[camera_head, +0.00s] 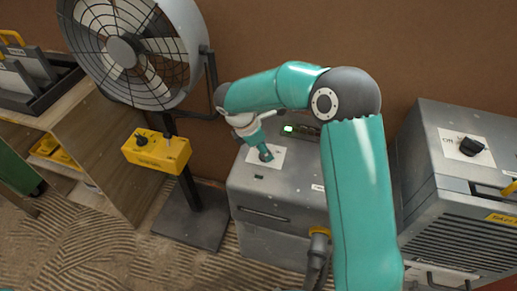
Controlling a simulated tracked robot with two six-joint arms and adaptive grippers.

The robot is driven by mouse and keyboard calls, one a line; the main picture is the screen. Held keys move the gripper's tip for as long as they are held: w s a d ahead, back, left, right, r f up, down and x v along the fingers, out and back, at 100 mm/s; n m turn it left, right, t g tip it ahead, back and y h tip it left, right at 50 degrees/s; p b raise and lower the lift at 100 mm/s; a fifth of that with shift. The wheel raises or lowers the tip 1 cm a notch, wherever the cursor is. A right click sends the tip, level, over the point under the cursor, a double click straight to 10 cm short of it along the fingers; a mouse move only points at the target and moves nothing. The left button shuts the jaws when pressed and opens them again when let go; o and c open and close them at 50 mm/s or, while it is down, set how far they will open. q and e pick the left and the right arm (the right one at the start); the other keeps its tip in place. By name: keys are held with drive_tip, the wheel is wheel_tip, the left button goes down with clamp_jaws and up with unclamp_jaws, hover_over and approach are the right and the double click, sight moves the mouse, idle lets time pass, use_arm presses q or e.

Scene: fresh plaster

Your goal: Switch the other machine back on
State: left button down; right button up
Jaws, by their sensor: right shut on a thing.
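A grey machine (285,195) stands on the floor in the middle, with a white label plate (277,153) on its top and a small lit green light (288,128) behind it. My right gripper (265,153) comes down onto that plate and is shut on a control there, which the fingers mostly hide. A second grey machine (455,190) stands at the right. Its top has a white plate with a black knob (471,146); the lettering is too small to read surely. My left gripper is not in view.
A large fan (125,50) on a stand with a yellow control box (157,151) is at the left. Beside it is a wooden shelf (100,150). A thick hose (318,252) leaves the middle machine's front. A brown wall closes the back.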

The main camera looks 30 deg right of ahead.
drive_tip(key=m+p, duration=0.1)
drive_tip(key=m, duration=0.1)
drive_tip(key=m+g+p, duration=0.1)
drive_tip(key=m, duration=0.1)
drive_tip(key=shift+d+r+g, duration=0.2)
drive_tip(key=shift+d+g, duration=0.1)
drive_tip(key=shift+d, duration=0.1)
drive_tip(key=m+p, duration=0.1)
drive_tip(key=m, duration=0.1)
drive_tip(key=m+g+y+p, duration=0.1)
drive_tip(key=m, duration=0.1)
drive_tip(key=shift+w+f+m+y, duration=0.1)
drive_tip(key=shift+m+y, duration=0.2)
drive_tip(key=shift+m, duration=0.1)
drive_tip(key=m+y, duration=0.1)
drive_tip(key=m, duration=0.1)
drive_tip(key=m+g+p, duration=0.1)
drive_tip(key=m, duration=0.1)
drive_tip(key=shift+d+y, duration=0.15)
drive_tip(key=shift+y, duration=0.25)
drive_tip(key=shift+f+m+y+p, duration=0.15)
drive_tip(key=shift+m+y+p, duration=0.35)
drive_tip(key=shift+m, duration=1.4)
drive_tip(key=o, duration=1.2)
drive_tip(key=shift+c, duration=0.2)
